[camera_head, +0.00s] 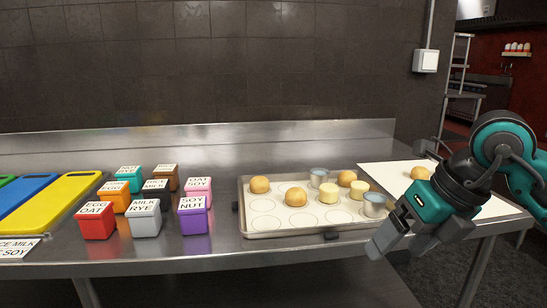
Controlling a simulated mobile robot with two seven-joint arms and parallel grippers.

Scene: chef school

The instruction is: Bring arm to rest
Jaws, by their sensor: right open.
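My right gripper (392,245) hangs at the front right edge of the steel table (330,250), just right of the tray's near right corner. It is open, with no object seen between its fingers. My right arm (500,150) comes in from the right edge and bends down to the gripper. It hides part of the white sheet behind it. My left arm and left gripper do not show.
A baking tray (255,228) holds several dough balls and pale rounds, plus metal cups (374,205). A white sheet (385,172) lies to its right with one ball (420,173). Several labelled boxes (146,220) and cutting boards (52,205) stand left. A wall is behind.

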